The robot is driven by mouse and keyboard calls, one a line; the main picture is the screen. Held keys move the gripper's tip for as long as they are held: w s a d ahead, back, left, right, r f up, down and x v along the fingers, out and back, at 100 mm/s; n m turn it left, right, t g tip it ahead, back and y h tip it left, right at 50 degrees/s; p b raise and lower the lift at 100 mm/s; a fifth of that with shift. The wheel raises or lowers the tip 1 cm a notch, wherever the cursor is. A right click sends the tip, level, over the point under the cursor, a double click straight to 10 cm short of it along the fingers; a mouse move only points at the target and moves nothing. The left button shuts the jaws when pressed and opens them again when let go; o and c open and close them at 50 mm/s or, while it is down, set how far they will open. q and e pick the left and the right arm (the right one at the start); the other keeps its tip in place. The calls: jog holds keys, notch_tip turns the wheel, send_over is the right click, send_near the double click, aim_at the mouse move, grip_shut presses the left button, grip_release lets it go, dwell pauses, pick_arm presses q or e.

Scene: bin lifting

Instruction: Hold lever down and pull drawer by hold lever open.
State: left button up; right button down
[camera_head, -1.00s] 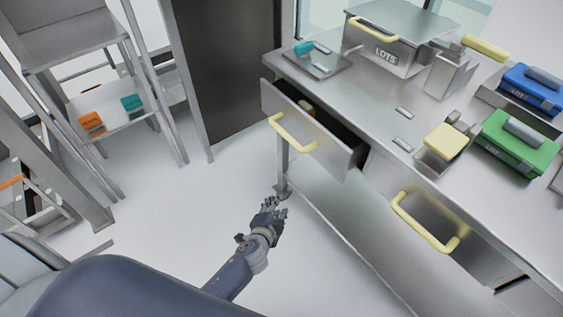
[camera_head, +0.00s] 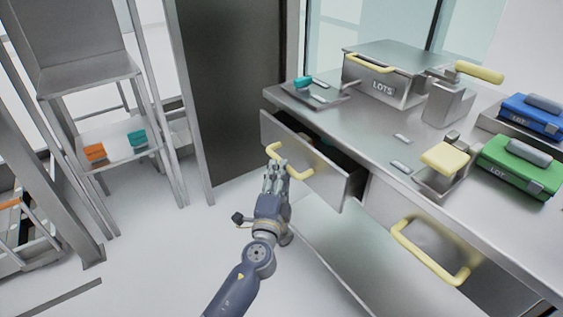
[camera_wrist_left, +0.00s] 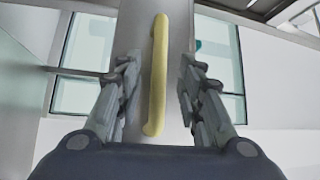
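The left drawer (camera_head: 326,182) stands partly open under the worktop, with a yellow handle (camera_head: 309,172) on its front. My left gripper (camera_head: 275,176) is at this handle in the head view. In the left wrist view its two fingers (camera_wrist_left: 157,85) are spread on either side of the yellow handle (camera_wrist_left: 156,100), with gaps on both sides. A lever with a yellow grip (camera_head: 446,158) stands on the worktop near its front edge. Another yellow-gripped lever (camera_head: 480,72) stands farther back. I cannot tell which is the hold lever. My right gripper is not in view.
The metal worktop (camera_head: 375,130) also carries a bin marked LOTS (camera_head: 385,88), a green case (camera_head: 520,168), a blue case (camera_head: 530,112) and a teal-topped device (camera_head: 303,82). A second yellow-handled drawer (camera_head: 425,225) is lower right. Shelving (camera_head: 85,80) stands left; floor between is clear.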

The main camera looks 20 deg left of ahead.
pick_arm(q)
jog(key=shift+w+a+r, duration=0.15)
jog(key=shift+w+a, duration=0.05)
jog(key=shift+w, duration=1)
jog(key=shift+w+a+r, duration=0.15)
jog(key=shift+w, duration=1)
grip_shut()
